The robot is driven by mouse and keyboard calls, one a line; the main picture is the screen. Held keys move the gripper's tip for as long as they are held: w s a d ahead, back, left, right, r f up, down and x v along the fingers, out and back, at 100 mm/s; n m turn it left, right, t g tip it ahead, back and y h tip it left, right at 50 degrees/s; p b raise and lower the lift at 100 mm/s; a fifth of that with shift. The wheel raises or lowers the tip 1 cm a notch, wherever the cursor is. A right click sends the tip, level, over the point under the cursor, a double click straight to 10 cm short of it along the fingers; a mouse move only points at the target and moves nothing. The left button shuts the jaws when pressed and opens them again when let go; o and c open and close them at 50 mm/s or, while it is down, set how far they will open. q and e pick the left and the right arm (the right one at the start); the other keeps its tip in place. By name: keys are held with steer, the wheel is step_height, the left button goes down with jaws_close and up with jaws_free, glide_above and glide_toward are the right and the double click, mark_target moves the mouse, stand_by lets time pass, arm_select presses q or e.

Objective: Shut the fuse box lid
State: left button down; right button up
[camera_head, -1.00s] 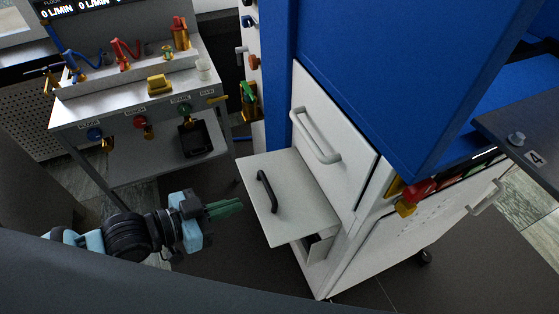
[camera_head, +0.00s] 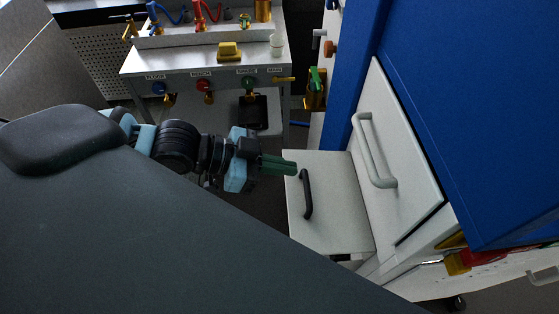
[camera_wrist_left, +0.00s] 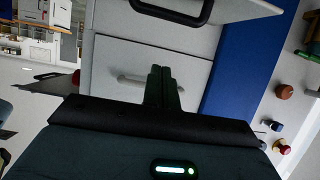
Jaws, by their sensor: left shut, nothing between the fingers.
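The fuse box lid appears to be the white panel with a black handle (camera_head: 335,225), standing open and sticking out from the white cabinet. The same panel shows at the top of the left wrist view (camera_wrist_left: 235,9), its black handle partly cut off. My left gripper (camera_head: 293,167) is shut and empty. Its green fingertips overlap the lid's left edge in the head view, beside the black handle; I cannot tell whether they touch. In the left wrist view the shut fingers (camera_wrist_left: 161,72) point toward the white cabinet front. My right gripper is not in view.
A white door with a grey handle (camera_head: 425,195) sits right of the lid, under a tall blue cabinet (camera_head: 470,110). A metal bench (camera_head: 180,60) with coloured taps stands behind. My own dark body fills the lower left. Dark floor lies between.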

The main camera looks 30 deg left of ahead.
mark_target(305, 182)
arm_select(q)
steer(key=x, duration=0.8)
steer(key=a+f, duration=0.1)
steer(key=s+a+f, duration=0.1)
steer(key=shift+s+f, duration=0.2)
steer(key=shift+f, duration=0.15)
steer(key=shift+a+f, duration=0.15)
steer(key=shift+s, duration=0.1)
